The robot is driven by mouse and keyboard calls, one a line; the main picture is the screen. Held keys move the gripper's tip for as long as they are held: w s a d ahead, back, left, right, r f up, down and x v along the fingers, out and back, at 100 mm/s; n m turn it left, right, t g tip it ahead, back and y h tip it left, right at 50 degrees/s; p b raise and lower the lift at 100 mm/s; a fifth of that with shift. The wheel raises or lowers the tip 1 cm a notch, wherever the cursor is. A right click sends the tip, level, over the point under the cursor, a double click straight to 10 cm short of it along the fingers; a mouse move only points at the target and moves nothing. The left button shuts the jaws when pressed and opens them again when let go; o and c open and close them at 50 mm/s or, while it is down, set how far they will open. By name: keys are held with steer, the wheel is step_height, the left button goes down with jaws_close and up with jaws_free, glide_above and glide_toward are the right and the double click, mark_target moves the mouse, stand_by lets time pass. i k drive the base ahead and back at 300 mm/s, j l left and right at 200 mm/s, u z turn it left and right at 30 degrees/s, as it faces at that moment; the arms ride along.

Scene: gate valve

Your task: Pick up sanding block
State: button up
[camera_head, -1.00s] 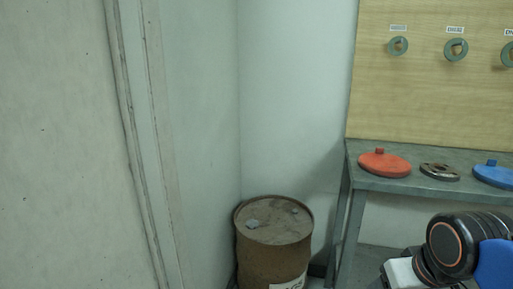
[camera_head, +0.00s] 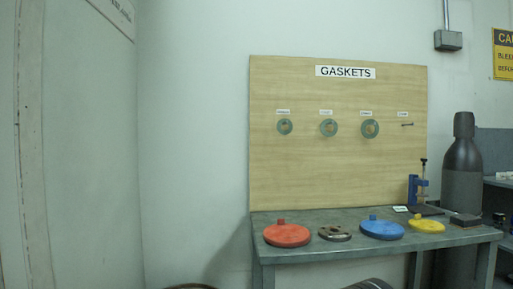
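A small dark rectangular block (camera_head: 465,219) lies flat on the right end of the grey workbench (camera_head: 345,248). It looks like the sanding block, but it is too small in view to be sure. Nothing covers it. My gripper is not in view.
Red (camera_head: 287,234), blue (camera_head: 381,229) and yellow (camera_head: 426,225) discs and a metal flange (camera_head: 335,233) lie on the bench. A blue tool stand (camera_head: 415,190) is behind. A gasket board (camera_head: 340,165) backs the bench. A dark cylinder (camera_head: 462,170) stands right.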

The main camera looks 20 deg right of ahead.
mark_target(464, 221)
steer(key=z, duration=1.8)
